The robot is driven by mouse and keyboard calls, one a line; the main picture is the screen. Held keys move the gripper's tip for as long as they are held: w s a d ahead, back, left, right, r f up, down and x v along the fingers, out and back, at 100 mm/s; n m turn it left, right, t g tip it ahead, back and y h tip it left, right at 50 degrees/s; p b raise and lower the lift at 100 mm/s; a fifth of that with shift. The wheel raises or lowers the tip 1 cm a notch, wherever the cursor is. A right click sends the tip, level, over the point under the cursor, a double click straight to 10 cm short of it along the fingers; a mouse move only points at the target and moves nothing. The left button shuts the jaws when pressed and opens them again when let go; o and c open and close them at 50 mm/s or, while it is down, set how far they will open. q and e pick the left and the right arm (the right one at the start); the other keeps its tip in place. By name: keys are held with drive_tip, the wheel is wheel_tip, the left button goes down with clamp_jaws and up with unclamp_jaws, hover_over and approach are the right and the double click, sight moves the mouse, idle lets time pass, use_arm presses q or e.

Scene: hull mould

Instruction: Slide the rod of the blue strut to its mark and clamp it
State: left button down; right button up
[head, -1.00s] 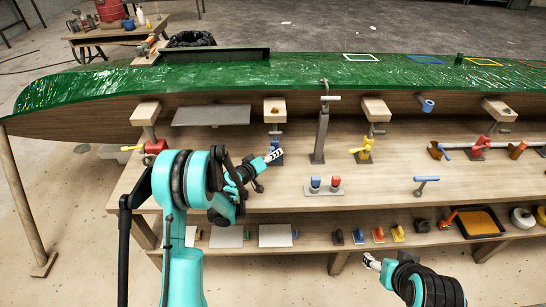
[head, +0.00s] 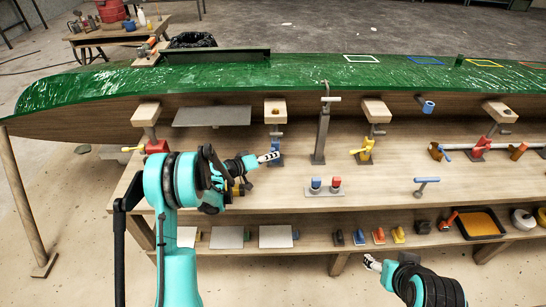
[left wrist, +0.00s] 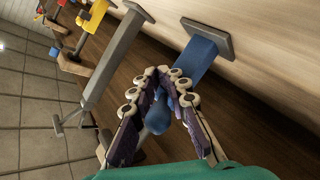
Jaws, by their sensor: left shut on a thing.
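The blue strut (head: 277,146) stands on the workbench under the green hull, with a grey rod (head: 275,129) and a wooden pad (head: 275,108) above its blue body. My left gripper (head: 271,157) is at the strut's blue part and partly covers it. In the left wrist view the strut's blue body (left wrist: 207,58) runs to a square grey foot, and my left fingers (left wrist: 167,80) are closed around a rounded blue part (left wrist: 157,117). The rod's mark cannot be made out. My right gripper (head: 372,262) is low in front of the bench, clear of the strut; its opening is unclear.
A grey post with a T-handle (head: 322,135) stands just right of the strut. Red (head: 157,146) and yellow (head: 364,149) struts stand farther left and right. A block with blue and red pegs (head: 324,188) sits in front.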

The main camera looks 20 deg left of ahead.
use_arm(q)
drive_tip(key=c, duration=1.6)
unclamp_jaws()
drive_tip(key=shift+a, duration=0.1)
drive_tip(key=shift+c, duration=0.2)
drive_tip(key=v, duration=1.2)
